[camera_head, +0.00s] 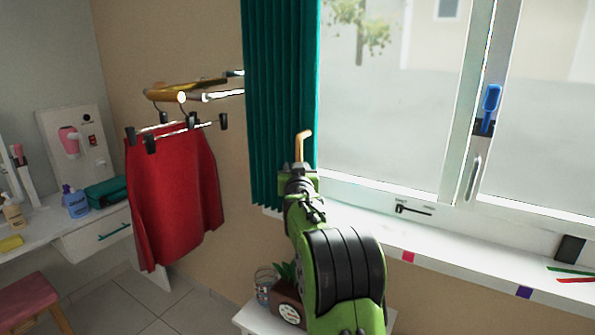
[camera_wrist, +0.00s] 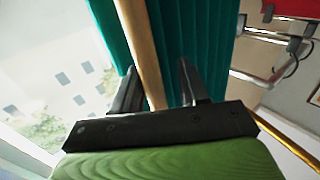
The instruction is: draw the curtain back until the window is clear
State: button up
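The teal pleated curtain (camera_head: 279,95) hangs bunched at the left end of the window (camera_head: 395,120). The glass visible to its right is uncovered; the top of the window is out of frame. My gripper (camera_head: 300,168) is at the curtain's right edge, low down. A tan wooden rod with a bent end (camera_head: 299,150) shows just above it. In the wrist view the rod (camera_wrist: 143,50) passes between my gripper's fingers (camera_wrist: 160,85), close to the left one, with a gap to the right one.
A red skirt (camera_head: 172,195) hangs on a clip hanger left of the curtain. The white sill (camera_head: 370,225) runs below the window, with a blue-handled item (camera_head: 490,105) on the frame. A potted plant (camera_head: 288,295) and glass jar (camera_head: 264,285) stand beneath.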

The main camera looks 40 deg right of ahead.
jog(key=shift+d, duration=0.1)
jog(key=b+v, duration=0.1)
jog(key=v, duration=1.5)
jog(key=shift+b, duration=0.4)
jog(key=s+a+f+n+g+y+p, duration=0.1)
jog(key=s+a+n+g+y+p, duration=0.4)
jog(key=s+a, duration=0.75)
jog(key=s+a+f+g+y+p, duration=0.2)
jog(key=s+a, duration=0.2)
jog(key=s, duration=0.3)
jog(key=s+a+f+n+g+y+p, duration=0.1)
jog(key=s+a+f+g+y, duration=0.1)
jog(key=s+a, duration=0.3)
jog(key=shift+s+f+n+y+p, duration=0.3)
jog(key=shift+s+f+y+p, duration=0.1)
jog(key=shift+s, duration=0.5)
jog(key=shift+r, duration=0.1)
